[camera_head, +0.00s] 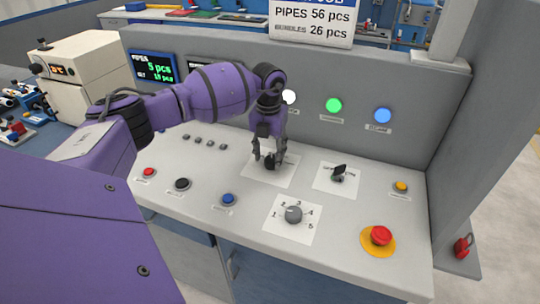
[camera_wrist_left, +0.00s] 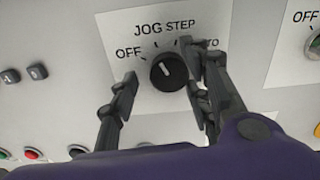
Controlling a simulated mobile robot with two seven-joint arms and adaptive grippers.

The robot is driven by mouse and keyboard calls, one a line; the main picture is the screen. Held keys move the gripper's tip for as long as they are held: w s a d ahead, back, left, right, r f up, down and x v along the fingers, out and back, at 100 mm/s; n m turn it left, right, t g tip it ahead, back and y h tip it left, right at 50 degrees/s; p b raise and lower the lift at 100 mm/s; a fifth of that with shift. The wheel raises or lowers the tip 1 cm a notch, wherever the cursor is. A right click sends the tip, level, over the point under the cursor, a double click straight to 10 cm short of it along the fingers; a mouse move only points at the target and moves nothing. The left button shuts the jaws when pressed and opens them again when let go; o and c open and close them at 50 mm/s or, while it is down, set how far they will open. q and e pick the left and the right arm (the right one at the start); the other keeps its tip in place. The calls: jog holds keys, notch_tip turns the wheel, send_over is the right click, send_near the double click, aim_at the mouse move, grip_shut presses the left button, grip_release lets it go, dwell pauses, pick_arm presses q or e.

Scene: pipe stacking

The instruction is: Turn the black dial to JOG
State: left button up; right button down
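The black dial (camera_head: 270,162) sits on a white label plate on the grey console. In the left wrist view the dial (camera_wrist_left: 169,72) is marked OFF, JOG, STEP and a partly hidden label ending in TO. Its white pointer line tilts up and to the left; I cannot tell exactly which mark it meets. My left gripper (camera_head: 269,156) is over the dial, pointing down. In the wrist view the left gripper's fingers (camera_wrist_left: 163,97) are open on either side of the dial, with a visible gap on the left. My right gripper is not in view.
A black lever switch (camera_head: 338,174), a grey numbered dial (camera_head: 293,214), a red emergency button (camera_head: 381,236) and a yellow button (camera_head: 401,187) are nearby. A blue button (camera_head: 228,199) and black button (camera_head: 182,184) line the front. Lit lamps are on the back panel (camera_head: 310,118).

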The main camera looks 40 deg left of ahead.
aim_at(269, 158)
pick_arm(q)
jog(key=shift+d, duration=0.1)
jog(key=shift+r, duration=0.3)
notch_tip(269, 158, up, 12)
jog(key=shift+f, duration=0.25)
dwell(0.5)
